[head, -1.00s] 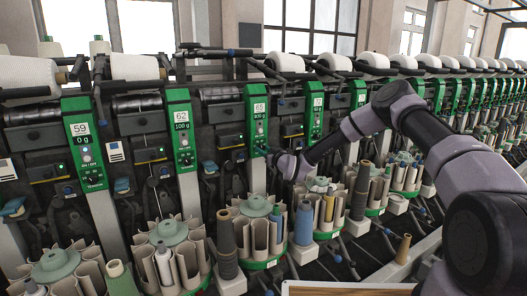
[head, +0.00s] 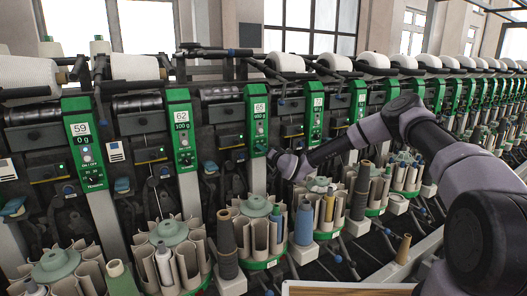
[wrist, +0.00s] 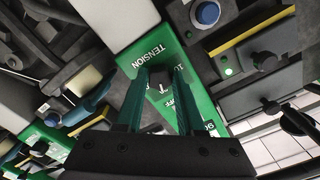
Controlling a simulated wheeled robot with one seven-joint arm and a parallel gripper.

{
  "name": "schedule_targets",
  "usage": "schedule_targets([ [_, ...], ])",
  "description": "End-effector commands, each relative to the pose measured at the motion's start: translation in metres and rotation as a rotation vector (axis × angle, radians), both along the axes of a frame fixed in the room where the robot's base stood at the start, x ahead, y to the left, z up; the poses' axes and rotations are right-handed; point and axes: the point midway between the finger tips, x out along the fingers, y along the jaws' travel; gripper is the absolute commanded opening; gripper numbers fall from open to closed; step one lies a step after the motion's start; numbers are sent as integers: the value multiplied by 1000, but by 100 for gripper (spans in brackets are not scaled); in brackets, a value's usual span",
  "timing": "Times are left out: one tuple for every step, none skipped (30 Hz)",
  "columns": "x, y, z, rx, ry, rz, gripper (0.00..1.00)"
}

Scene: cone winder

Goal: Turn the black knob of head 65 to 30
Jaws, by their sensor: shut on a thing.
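The green panel of head 65 (head: 257,118) shows in the head view, its number on a white label and a small lit display below that I cannot read surely. In the wrist view the green panel (wrist: 133,57) carries the word TENSION and scale lettering, seen tilted. The black knob (wrist: 160,87), with a white mark on its face, sits between my two green fingers. My gripper (wrist: 160,77) is shut on the knob, one finger on each side. In the head view my gripper (head: 271,154) is at the panel's lower end, and the knob is hidden there.
The panels of head 62 (head: 182,130) and head 59 (head: 84,140) stand to the left. Round bobbin magazines (head: 258,207) with yarn tubes stand below. In the wrist view a blue button (wrist: 207,13) and a yellow-edged box (wrist: 252,36) lie close by.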

Motion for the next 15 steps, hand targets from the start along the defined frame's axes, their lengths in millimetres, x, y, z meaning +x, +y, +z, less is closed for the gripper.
schedule_targets([
  [0,-1,-1,15,12,-1,0],
  [0,-1,-1,24,18,-1,0],
  [0,-1,-1,35,26,-1,0],
  [0,-1,-1,42,31,-1,0],
  [0,-1,-1,48,34,0,0],
  [0,-1,-1,56,39,0,0],
  [0,-1,-1,60,42,0,0],
  [0,-1,-1,64,45,0,0],
  [0,0,-1,68,48,0,0],
  [0,0,-1,70,49,0,0],
  [0,0,-1,72,50,0,0],
  [0,0,-1,74,52,0,0],
  [0,0,-1,75,52,0,0],
  [0,0,-1,75,53,0,0],
  [0,0,-1,75,53,0,0],
])
